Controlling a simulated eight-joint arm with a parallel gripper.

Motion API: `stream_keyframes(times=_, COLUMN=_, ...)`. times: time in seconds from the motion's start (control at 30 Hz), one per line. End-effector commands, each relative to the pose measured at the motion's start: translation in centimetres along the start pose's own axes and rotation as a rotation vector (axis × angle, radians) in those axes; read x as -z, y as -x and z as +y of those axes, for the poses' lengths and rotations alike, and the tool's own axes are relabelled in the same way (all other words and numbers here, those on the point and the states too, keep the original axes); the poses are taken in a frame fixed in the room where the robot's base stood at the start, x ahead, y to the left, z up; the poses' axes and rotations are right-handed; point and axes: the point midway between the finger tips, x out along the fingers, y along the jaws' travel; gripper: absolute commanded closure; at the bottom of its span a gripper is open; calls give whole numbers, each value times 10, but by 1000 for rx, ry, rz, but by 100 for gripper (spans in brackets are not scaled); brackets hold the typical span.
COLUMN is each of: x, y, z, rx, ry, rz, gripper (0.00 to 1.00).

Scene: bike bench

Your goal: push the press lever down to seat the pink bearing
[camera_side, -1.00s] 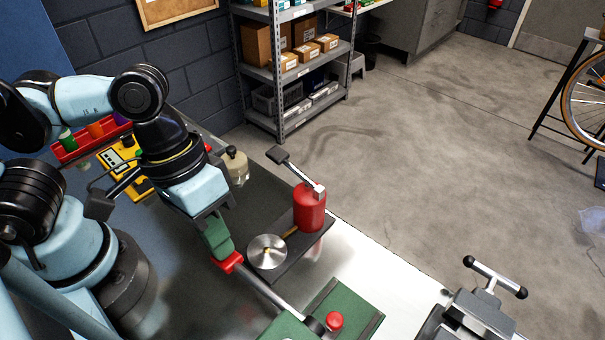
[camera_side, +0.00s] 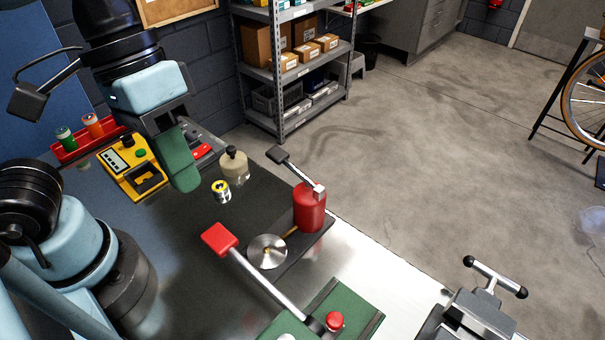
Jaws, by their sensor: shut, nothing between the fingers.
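The press lever is a silver rod (camera_side: 272,283) with a red grip (camera_side: 220,239) at its upper left end. Its lower right end meets a dark pivot by the green press (camera_side: 357,307), which is partly cut off by the bottom edge. I cannot make out the pink bearing. My gripper (camera_side: 184,186), with green fingers, hangs above the bench, up and left of the red grip in the picture and clear of it. The fingers are shut and hold nothing.
A red canister (camera_side: 310,208) and a silver disc (camera_side: 267,252) stand close beside the lever. A cream bottle (camera_side: 234,168), a small silver-and-yellow cylinder (camera_side: 221,190), a yellow device (camera_side: 133,168) and a red tray (camera_side: 70,150) are around my gripper.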

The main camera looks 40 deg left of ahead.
Motion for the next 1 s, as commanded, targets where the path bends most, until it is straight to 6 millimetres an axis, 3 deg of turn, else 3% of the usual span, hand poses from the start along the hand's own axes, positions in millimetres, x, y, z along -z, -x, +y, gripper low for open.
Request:
stream_keyframes(times=0.1, x=0, y=15, z=0, rx=0, ry=2, rz=0, gripper=100)
stream_keyframes(times=0.3, x=0, y=27, z=1, rx=0, ry=1, rz=-1, gripper=100)
stream_keyframes(times=1.0, x=3, y=27, z=0, rx=1, ry=1, rz=9, gripper=100)
